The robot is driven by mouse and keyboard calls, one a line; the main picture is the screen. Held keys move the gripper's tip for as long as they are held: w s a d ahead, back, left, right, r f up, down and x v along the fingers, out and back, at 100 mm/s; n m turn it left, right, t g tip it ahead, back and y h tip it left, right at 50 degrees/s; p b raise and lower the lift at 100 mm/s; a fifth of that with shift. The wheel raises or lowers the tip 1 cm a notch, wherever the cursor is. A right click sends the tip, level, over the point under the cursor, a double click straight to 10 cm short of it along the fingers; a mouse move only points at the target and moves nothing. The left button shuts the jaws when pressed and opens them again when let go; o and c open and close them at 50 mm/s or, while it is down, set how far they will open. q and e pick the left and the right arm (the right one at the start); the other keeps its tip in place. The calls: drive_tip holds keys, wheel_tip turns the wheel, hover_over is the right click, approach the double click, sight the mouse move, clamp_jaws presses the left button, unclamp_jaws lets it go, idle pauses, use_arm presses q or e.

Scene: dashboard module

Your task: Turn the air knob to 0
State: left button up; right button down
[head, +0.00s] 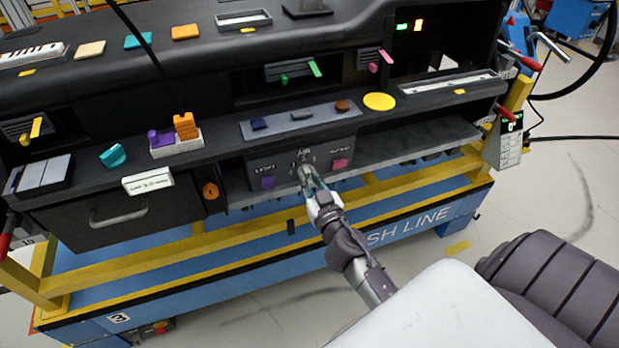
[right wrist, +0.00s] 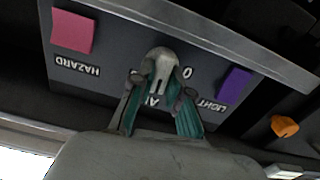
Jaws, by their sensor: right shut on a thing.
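The air knob (head: 305,174) is a pale grey knob on the dark control panel (head: 284,169), between a purple light button (head: 268,183) and a pink hazard button (head: 340,163). My right gripper (head: 312,182) reaches it from the front. In the right wrist view the knob (right wrist: 161,66) sits between the two teal-padded fingers of my right gripper (right wrist: 158,98), which is shut on it. The fingers partly cover the markings around the knob; a "0" shows beside it. My left gripper is not in view.
A drawer (head: 120,215) with a handle is at the left and an orange key-like part (head: 211,191) is between it and the panel. A shelf with a yellow disc (head: 379,101) runs above the panel. The yellow and blue frame stands below. Open floor lies in front.

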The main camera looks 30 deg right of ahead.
drive_tip(key=n, duration=0.4)
drive_tip(key=shift+w, duration=0.1)
drive_tip(key=n, duration=0.5)
drive_tip(key=shift+a, duration=0.1)
drive_tip(key=n, duration=0.4)
drive_tip(key=shift+b, duration=0.3)
drive_tip(key=shift+n, duration=2.1)
drive_tip(key=c, duration=1.1)
unclamp_jaws()
drive_tip(key=shift+w+f, duration=0.1)
drive_tip(key=shift+f, duration=0.05)
drive_tip(key=v, duration=0.7)
drive_tip(key=shift+s+a, duration=0.1)
drive_tip(key=shift+s, duration=0.15)
